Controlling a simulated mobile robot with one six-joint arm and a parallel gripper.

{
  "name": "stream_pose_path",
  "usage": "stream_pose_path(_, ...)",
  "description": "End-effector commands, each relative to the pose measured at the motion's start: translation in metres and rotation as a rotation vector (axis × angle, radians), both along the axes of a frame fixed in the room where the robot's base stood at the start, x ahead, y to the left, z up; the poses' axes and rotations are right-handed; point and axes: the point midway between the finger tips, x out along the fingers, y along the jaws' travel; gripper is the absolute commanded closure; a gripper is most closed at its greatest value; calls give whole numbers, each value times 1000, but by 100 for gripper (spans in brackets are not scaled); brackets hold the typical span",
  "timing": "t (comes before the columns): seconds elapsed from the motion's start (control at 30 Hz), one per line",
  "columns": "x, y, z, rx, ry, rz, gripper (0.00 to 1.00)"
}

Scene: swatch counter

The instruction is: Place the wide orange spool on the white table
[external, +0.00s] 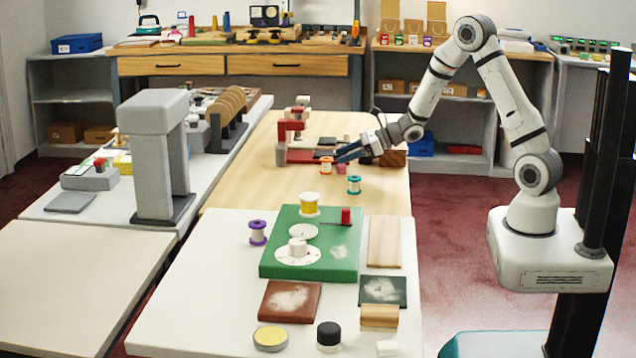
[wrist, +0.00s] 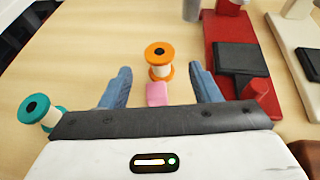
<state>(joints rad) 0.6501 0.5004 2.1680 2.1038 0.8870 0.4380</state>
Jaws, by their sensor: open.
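The orange spool (external: 326,166) has orange flanges and a pale core. It stands upright on the wooden table (external: 265,180). In the wrist view the orange spool (wrist: 159,53) is ahead of my fingers, near the line between their tips. My gripper (external: 345,153) is open, low over the wooden table and just beside the spool. In the wrist view both blue fingers of my gripper (wrist: 160,74) are spread with nothing held. The white table (external: 195,305) is in front, nearer the external camera.
A pink block (wrist: 157,94) lies between my fingers, before the spool. A teal spool (wrist: 36,110) stands left of them. A red stand (wrist: 235,60) is close on the right. The white table holds a green board (external: 275,262), purple spool (external: 258,232) and yellow spool (external: 309,204); its front left is clear.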

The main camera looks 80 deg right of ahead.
Motion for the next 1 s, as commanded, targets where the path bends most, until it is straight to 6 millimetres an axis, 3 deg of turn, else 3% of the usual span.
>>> stream_pose_path(0.2,-37,-7,16,-2,-1,-1,43)
stream_pose_path(0.37,-50,-6,22,-4,-1,7,43)
stream_pose_path(0.43,-51,4,27,-28,0,50,43)
stream_pose_path(0.57,-55,60,45,-159,2,272,43)
stream_pose_path(0.67,-72,123,60,-335,-2,552,43)
stream_pose_path(0.8,-117,198,73,-625,-25,970,43)
stream_pose_path(0.9,-156,233,77,-843,-50,1258,43)
stream_pose_path(1.0,-195,252,79,-1069,-81,1533,43)
